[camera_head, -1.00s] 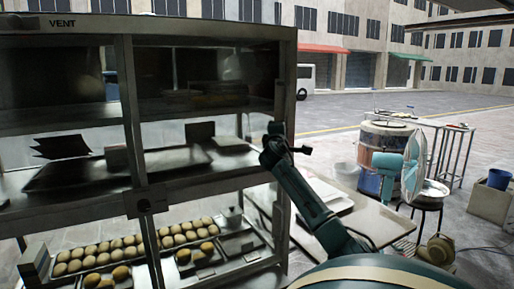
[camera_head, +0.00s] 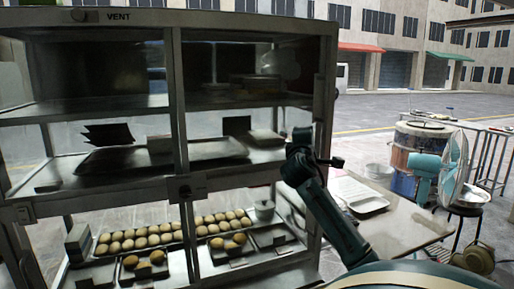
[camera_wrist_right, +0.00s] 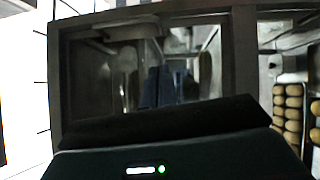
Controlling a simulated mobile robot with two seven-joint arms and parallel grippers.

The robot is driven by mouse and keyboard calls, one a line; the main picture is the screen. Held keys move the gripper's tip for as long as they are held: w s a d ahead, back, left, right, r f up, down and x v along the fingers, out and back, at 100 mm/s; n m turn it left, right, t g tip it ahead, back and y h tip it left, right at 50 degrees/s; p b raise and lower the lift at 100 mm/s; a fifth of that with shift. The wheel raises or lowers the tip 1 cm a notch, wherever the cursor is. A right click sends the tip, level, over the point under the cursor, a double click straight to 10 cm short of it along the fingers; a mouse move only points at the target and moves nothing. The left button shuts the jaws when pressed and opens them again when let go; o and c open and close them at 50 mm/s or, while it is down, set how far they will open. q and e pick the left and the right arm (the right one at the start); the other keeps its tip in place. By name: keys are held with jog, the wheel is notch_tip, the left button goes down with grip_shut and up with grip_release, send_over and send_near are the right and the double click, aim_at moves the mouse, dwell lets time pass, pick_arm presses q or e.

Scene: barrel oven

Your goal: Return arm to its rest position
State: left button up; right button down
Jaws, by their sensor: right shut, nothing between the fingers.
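My right arm (camera_head: 335,220) is teal and comes in from the lower right in the head view, bent upward beside the cabinet's right post. Its dark right gripper (camera_head: 333,162) is at the top, small and partly hidden by the wrist. It is shut and holds nothing. In the right wrist view, a dark part of my gripper body (camera_wrist_right: 160,135) fills the bottom, facing a framed glass panel (camera_wrist_right: 140,75); the fingertips are not clear there. My left gripper is not in view.
The metal display cabinet (camera_head: 185,187) stands close at the left, with trays of buns (camera_head: 140,240) on its lower shelf. A table (camera_head: 400,225) with a white tray (camera_head: 357,193) stands to the right. A drum (camera_head: 420,145) and a fan (camera_head: 455,165) stand farther right. Open pavement lies behind.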

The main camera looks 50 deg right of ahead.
jog(key=w+a+f+n+t+y+p, duration=0.1)
jog(key=w+a+f+n+t+y, duration=0.15)
jog(key=w+a+f, duration=0.4)
jog(key=w+a+f+n+t+y+p, duration=0.1)
jog(key=a+f+t+y, duration=0.15)
jog(key=f, duration=0.75)
jog(key=a+f+y+p, duration=0.1)
jog(key=a+f+y, duration=0.6)
jog(key=a+f, duration=0.65)
jog(key=s+a+f+m+y+p, duration=0.1)
jog(key=s+a+f+y, duration=0.2)
jog(key=a, duration=0.5)
jog(key=s+a+f+m+y+p, duration=0.1)
jog(key=s+a+f+y, duration=0.1)
jog(key=s+a+f, duration=0.5)
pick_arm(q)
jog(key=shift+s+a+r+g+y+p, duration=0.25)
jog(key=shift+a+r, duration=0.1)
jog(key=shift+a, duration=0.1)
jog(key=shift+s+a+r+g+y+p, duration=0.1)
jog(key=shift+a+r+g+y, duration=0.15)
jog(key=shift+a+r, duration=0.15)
pick_arm(e)
jog(key=s+a+m+y, duration=0.2)
jog(key=a, duration=0.7)
jog(key=s+a+m+g+y, duration=0.1)
jog(key=s+a+m+y, duration=0.1)
jog(key=a, duration=0.7)
jog(key=shift+s+a, duration=0.25)
jog(key=shift+s, duration=0.2)
